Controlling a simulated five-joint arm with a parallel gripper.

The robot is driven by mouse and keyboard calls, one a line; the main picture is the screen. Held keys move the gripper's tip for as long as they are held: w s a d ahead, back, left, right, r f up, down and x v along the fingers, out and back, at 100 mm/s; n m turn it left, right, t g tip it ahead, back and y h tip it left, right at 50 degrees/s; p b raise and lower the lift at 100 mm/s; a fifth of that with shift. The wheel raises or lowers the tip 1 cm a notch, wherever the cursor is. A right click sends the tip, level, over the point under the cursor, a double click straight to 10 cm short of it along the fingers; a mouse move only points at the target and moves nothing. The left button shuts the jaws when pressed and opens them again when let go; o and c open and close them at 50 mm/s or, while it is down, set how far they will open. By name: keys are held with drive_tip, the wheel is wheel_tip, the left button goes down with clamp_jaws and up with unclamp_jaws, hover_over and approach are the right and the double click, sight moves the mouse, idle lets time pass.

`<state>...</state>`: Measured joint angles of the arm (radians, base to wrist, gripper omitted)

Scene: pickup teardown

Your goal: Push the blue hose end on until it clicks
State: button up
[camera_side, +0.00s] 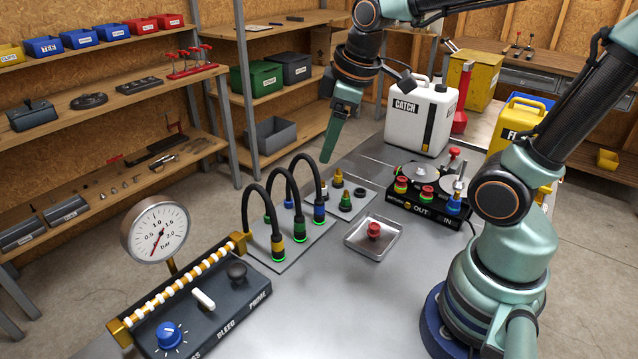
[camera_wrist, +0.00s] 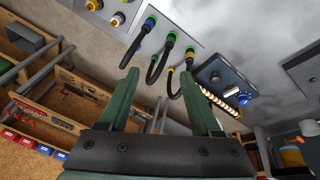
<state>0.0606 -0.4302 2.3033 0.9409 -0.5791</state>
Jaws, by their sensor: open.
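In the side view the blue hose end (camera_side: 319,212) stands upright on the grey plate (camera_side: 303,243), with a green ring lit around its base. Its black hose arches up and back to the left. In the wrist view the blue hose end (camera_wrist: 149,24) is near the top, ahead of the fingertips, also with green at its base. My gripper (camera_side: 325,158) is above and behind the hoses in the side view, apart from them. In the wrist view my gripper (camera_wrist: 160,72) is open, with nothing held; black hoses show beyond and between its fingers.
The green hose end (camera_side: 299,228) and yellow hose end (camera_side: 277,246) stand beside the blue one, also with green rings. A metal tray (camera_side: 358,245) holds a red part (camera_side: 374,230). A gauge (camera_side: 157,230) and control panel (camera_side: 200,309) stand at front left.

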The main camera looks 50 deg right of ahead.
sight(319, 200)
drive_tip(key=w+d+f+n+g, duration=0.5)
drive_tip(key=f+n, duration=0.3)
drive_tip(key=n, duration=0.4)
drive_tip(key=shift+t, duration=0.6)
drive_tip(key=f, duration=0.8)
drive_tip(key=w+f, duration=0.1)
drive_tip(key=f, duration=0.3)
drive_tip(key=shift+r, duration=0.1)
clamp_jaws()
